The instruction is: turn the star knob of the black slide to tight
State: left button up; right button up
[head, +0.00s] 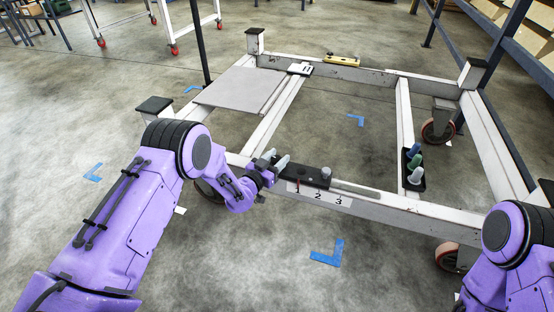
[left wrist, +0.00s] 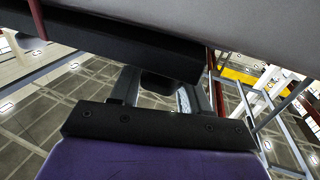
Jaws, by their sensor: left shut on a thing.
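The black slide (head: 301,176) lies on the front beam of the white trolley frame, above a label with the numbers 1, 2, 3 (head: 318,196). A grey round piece (head: 326,172) stands at its right end. My left gripper (head: 274,160) is at the slide's left end, with its fingers close to it. In the left wrist view the two fingers (left wrist: 158,92) stand either side of a dark knob-like piece (left wrist: 158,83), which I take for the star knob. The gripper is shut on it. The knob's star shape and its marking are hidden. My right gripper is out of view.
A grey panel (head: 240,89) lies on the frame's left side. A yellow level (head: 342,59) is on the back beam. A black holder (head: 411,184) with green, blue and white pieces is at right. The frame's middle is open to the floor.

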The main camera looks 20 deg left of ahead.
pick_arm(q)
jog(key=m+h, duration=0.1)
jog(key=m+g+h+b, duration=0.1)
jog(key=g+h, duration=0.1)
jog(key=h, duration=0.1)
jog(key=shift+f+m, duration=0.25)
jog(key=shift+m, duration=0.15)
jog(key=m+g+h+b, duration=0.3)
jog(key=h, duration=0.1)
jog(key=shift+f+m+g+b, duration=0.1)
jog(key=shift+m+g+b, duration=0.2)
jog(key=m+g+h+b, duration=0.2)
jog(key=m+g+b, duration=0.1)
jog(key=g, duration=0.1)
jog(key=shift+h, duration=0.4)
jog(key=shift+r+m+g+b, duration=0.3)
jog(key=shift+m+g+b, duration=0.1)
jog(key=shift+g+b, duration=0.2)
jog(key=shift+h, duration=0.3)
jog(key=o, duration=1)
jog(key=shift+c, duration=0.2)
